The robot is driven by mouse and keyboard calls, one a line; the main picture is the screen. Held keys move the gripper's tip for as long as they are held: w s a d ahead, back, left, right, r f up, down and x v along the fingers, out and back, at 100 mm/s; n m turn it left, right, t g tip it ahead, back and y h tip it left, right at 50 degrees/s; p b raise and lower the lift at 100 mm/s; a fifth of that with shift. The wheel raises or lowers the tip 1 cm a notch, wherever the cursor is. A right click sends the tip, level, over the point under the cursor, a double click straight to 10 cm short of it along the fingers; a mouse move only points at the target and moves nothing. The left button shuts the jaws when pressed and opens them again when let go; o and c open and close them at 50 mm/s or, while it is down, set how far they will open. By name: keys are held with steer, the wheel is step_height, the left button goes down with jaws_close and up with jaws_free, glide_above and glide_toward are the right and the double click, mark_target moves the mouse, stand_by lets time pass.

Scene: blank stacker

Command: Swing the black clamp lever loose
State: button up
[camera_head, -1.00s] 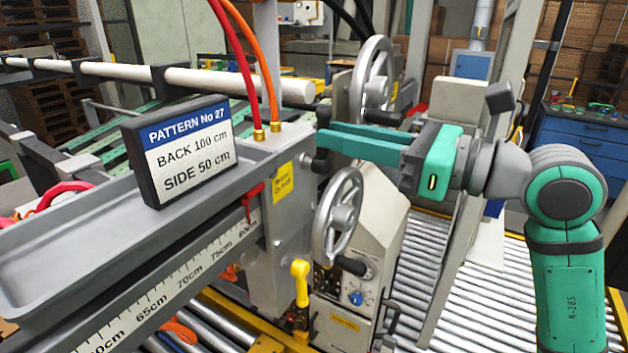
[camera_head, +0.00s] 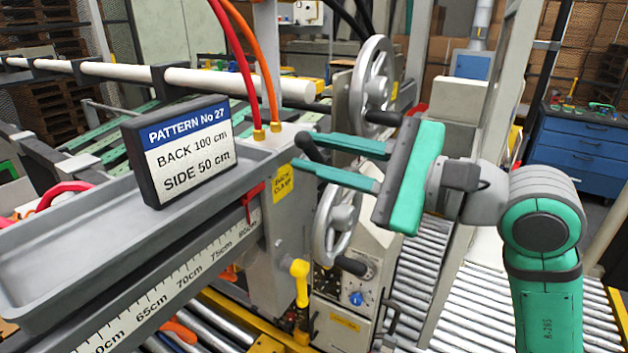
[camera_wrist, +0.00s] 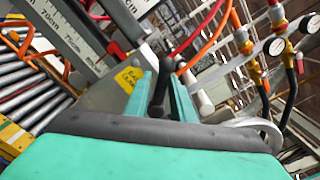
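The black clamp lever (camera_head: 309,148) stands tilted on the grey end housing, just above the yellow label (camera_head: 283,183). My gripper (camera_head: 304,149) is open, with one green finger above and beyond the lever and the other below and nearer. In the wrist view the lever (camera_wrist: 160,88) lies between the two fingers (camera_wrist: 163,82). A gap shows between the fingers; whether either one touches the lever I cannot tell. The lever's lower end is partly hidden by the nearer finger.
A handwheel (camera_head: 337,215) sits close below my fingers, and a larger handwheel (camera_head: 372,80) stands behind them. Red and orange hoses (camera_head: 270,80) rise at the left. A pattern sign (camera_head: 185,150) stands in the grey tray (camera_head: 60,240).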

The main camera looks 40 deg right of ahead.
steer(key=n, duration=0.1)
steer(key=a+f+n, duration=0.1)
steer(key=n, duration=0.1)
steer(key=shift+s+f, duration=0.15)
steer(key=n, duration=0.1)
steer(key=f+n, duration=0.1)
steer(key=n, duration=0.2)
steer(key=shift+s+a+f, duration=0.1)
steer(key=shift+a+f, duration=0.05)
steer(key=shift+f, duration=0.2)
steer(key=v, duration=0.9)
stand_by(0.6)
